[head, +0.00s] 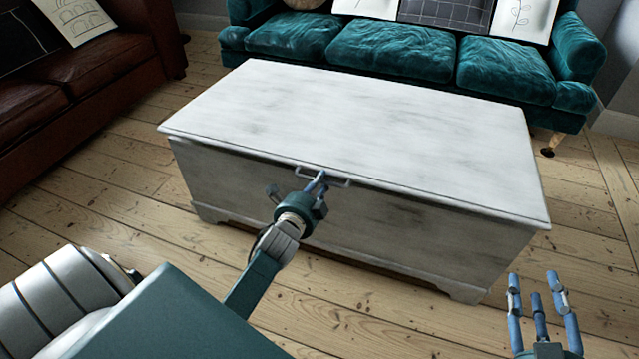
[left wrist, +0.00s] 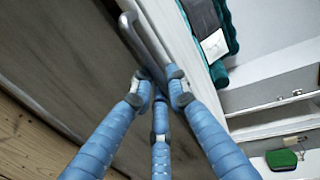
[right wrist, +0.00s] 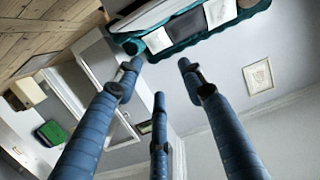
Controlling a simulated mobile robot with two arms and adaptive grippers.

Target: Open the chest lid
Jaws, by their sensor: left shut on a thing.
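The chest (head: 340,130) is a whitewashed wooden box with a flat lid, and the lid lies down on the body. A metal handle (head: 335,181) sits at the front edge of the lid; it also shows in the left wrist view (left wrist: 143,45). My left gripper (head: 320,182) is at this handle, with its blue fingers (left wrist: 160,88) closed around it. My right gripper (head: 535,290) is apart from the chest, in front of its right end. Its fingers are spread and empty, and they also show in the right wrist view (right wrist: 158,80).
A teal sofa (head: 400,50) stands close behind the chest. A brown leather sofa (head: 80,80) stands at the left. Bare floorboards (head: 90,200) lie around the chest, with free floor at its right (head: 600,220).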

